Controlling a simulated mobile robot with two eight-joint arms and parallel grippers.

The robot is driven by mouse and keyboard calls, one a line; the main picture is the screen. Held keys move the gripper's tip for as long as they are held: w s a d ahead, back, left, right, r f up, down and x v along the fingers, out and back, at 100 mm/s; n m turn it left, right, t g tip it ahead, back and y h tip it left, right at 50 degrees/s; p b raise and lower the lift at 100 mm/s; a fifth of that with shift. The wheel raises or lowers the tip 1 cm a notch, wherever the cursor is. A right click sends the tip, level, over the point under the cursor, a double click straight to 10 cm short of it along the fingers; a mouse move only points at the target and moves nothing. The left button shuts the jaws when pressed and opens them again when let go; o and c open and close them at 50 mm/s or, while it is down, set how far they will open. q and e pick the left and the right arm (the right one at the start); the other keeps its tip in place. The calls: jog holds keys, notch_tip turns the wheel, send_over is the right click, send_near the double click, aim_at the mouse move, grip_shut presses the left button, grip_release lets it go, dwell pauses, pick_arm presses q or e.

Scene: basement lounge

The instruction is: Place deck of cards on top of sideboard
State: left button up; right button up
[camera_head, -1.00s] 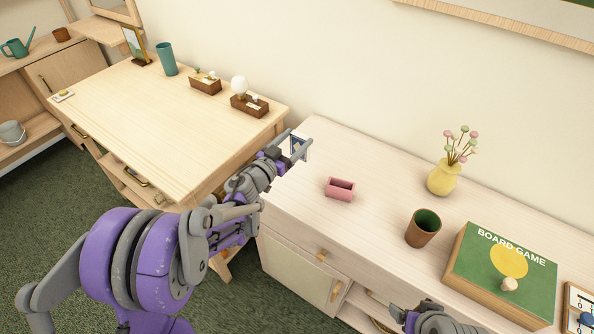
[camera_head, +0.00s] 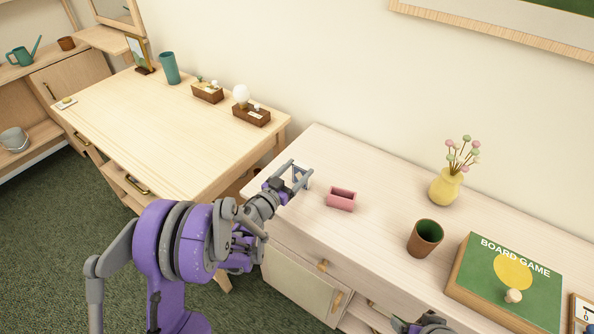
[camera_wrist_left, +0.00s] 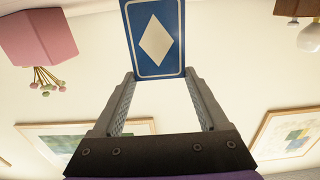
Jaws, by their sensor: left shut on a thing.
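The deck of cards (camera_wrist_left: 155,40) is blue with a white diamond and a white border. In the left wrist view it stands between my left fingertips. My left gripper (camera_head: 299,174) is shut on it, over the left end of the sideboard (camera_head: 325,150). In the head view the deck is small between the fingers, and I cannot tell whether it touches the sideboard top. Part of my right arm's end (camera_head: 425,325) shows at the bottom edge; its fingers cannot be made out.
A pink open box (camera_head: 341,200), a brown cup (camera_head: 425,238), a yellow flower vase (camera_head: 446,187) and a board game (camera_head: 510,275) stand on the sideboard. A wooden desk (camera_head: 150,120) is at the left. The sideboard top around the pink box is clear.

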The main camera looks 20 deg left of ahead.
pick_arm(q)
jog(key=o, duration=1.3)
jog(key=shift+r, duration=0.15)
jog(key=b+v, duration=0.2)
jog(key=v, duration=0.8)
jog(key=shift+s+a, duration=0.15)
jog(key=shift+s, duration=0.2)
jog(key=s+a+r+n+g+y, duration=0.1)
jog(key=s+a+r+n+y, duration=0.45)
jog(key=y, duration=0.35)
jog(key=s+d+f+g+h, duration=0.1)
jog(key=s+d+f+g, duration=0.2)
jog(key=s, duration=0.4)
jog(key=s+d+f+m+g+h, duration=0.1)
jog(key=s+d+f+g, duration=0.2)
jog(key=s, duration=0.4)
jog(key=s+d+f+g, duration=0.2)
jog(key=s+d+g, duration=0.1)
jog(key=s+g, duration=0.2)
jog(key=shift+s+f+m+h, duration=0.15)
jog(key=shift+s+f+h, duration=0.05)
jog(key=shift+s, duration=0.4)
jog(key=shift+s+f+m+h, duration=0.1)
jog(key=shift+s+f+h, duration=0.1)
jog(key=shift+s, duration=0.4)
